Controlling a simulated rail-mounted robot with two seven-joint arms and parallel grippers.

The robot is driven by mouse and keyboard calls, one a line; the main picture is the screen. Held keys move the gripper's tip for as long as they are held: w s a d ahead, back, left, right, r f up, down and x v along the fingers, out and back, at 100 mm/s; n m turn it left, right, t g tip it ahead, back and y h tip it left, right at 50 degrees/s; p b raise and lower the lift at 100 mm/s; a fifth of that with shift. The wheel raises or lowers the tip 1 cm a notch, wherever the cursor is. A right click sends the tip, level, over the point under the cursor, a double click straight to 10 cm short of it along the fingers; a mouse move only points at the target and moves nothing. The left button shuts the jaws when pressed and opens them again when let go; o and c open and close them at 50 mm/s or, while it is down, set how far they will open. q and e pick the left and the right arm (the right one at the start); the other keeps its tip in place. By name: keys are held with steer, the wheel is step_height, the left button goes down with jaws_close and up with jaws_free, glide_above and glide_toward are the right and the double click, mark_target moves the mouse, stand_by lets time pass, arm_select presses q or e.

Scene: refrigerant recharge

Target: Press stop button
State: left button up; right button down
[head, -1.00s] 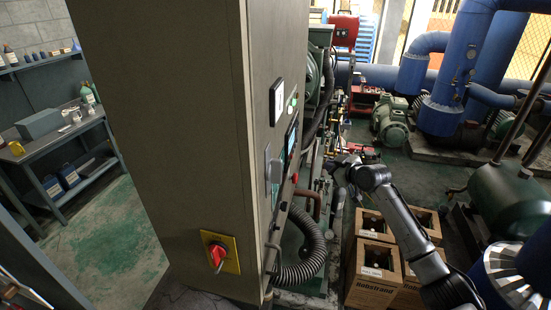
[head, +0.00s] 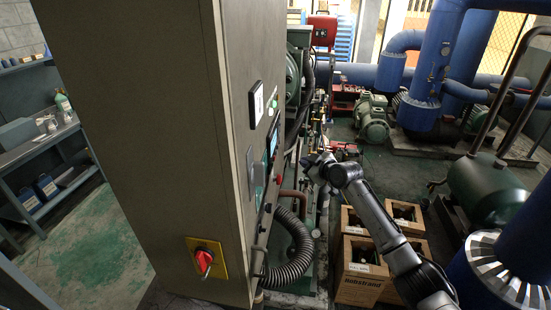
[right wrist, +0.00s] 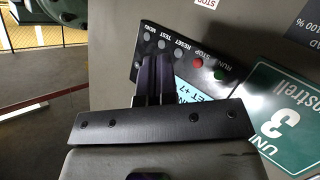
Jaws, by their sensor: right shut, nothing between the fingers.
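The control panel (right wrist: 185,70) on the grey cabinet carries a lit display (right wrist: 188,96) and a row of small buttons in the right wrist view. A red button (right wrist: 197,62), beside lettering that seems to read STOP, sits next to a green button (right wrist: 219,75). My right gripper (right wrist: 154,62) is shut and empty. Its fingertips lie left of the red button, in front of the panel's left part; I cannot tell whether they touch. In the head view my right gripper (head: 322,163) is right of the cabinet's panel face. My left gripper is out of view.
The tall cabinet (head: 150,130) fills the left middle, with a red rotary switch (head: 204,261) on its near side. A corrugated hose (head: 296,250) hangs below the panel. A white STOP label (right wrist: 207,3) is above the panel.

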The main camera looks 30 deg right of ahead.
mark_target(274, 158)
steer(key=w+a, duration=0.4)
steer(key=shift+a, duration=0.25)
stand_by(0.8)
stand_by(0.7)
steer(key=shift+w, duration=0.1)
stand_by(0.6)
steer(key=shift+a, duration=0.1)
steer(key=shift+w+a, duration=0.2)
steer(key=shift+w, duration=0.05)
stand_by(0.4)
